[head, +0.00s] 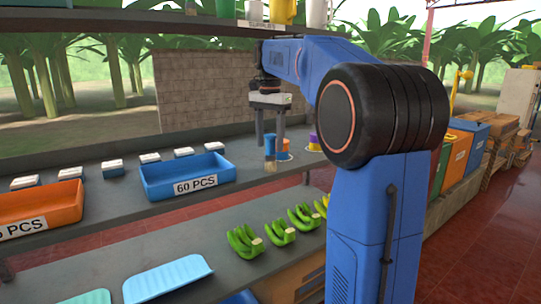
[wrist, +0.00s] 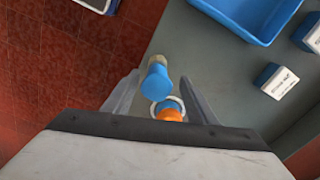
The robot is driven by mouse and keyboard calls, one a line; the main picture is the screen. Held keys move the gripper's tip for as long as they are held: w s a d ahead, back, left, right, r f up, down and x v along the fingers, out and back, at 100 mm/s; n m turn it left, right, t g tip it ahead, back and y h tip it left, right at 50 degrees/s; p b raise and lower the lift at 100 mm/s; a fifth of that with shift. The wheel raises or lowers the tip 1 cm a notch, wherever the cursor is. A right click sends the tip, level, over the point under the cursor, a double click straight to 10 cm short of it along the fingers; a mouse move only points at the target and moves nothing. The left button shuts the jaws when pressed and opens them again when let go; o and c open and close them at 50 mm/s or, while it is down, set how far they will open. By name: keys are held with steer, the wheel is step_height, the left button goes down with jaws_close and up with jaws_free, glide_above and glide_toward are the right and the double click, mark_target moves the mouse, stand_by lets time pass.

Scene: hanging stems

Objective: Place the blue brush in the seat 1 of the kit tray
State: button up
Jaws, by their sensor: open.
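The blue brush (head: 269,145) is below my gripper at the right part of the upper shelf, its pale bristle end toward the front edge. In the wrist view the brush (wrist: 157,84) shows between the fingers, with gaps on both sides. My gripper (head: 270,135) is open and points down; its fingers also show in the wrist view (wrist: 160,92). An orange-and-blue item (head: 283,149) with a white ring is beside the brush; in the wrist view this item (wrist: 168,109) is partly hidden by the brush and gripper. I cannot identify the kit tray or seat 1.
A blue bin marked 60 PCS (head: 187,176) and an orange bin (head: 40,205) stand left on the shelf, with several white-topped boxes (head: 150,158) behind. A purple-and-yellow item (head: 314,141) stands right of the gripper. Green bunches (head: 280,233) lie on the lower shelf.

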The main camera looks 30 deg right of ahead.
mark_target(270, 156)
steer(key=shift+s+f, duration=0.15)
steer(key=shift+f, duration=1.25)
steer(key=shift+s+f, duration=0.15)
steer(key=shift+f, duration=1.25)
steer(key=shift+c, duration=0.4)
steer(key=c, duration=1.1)
steer(key=shift+c, duration=0.2)
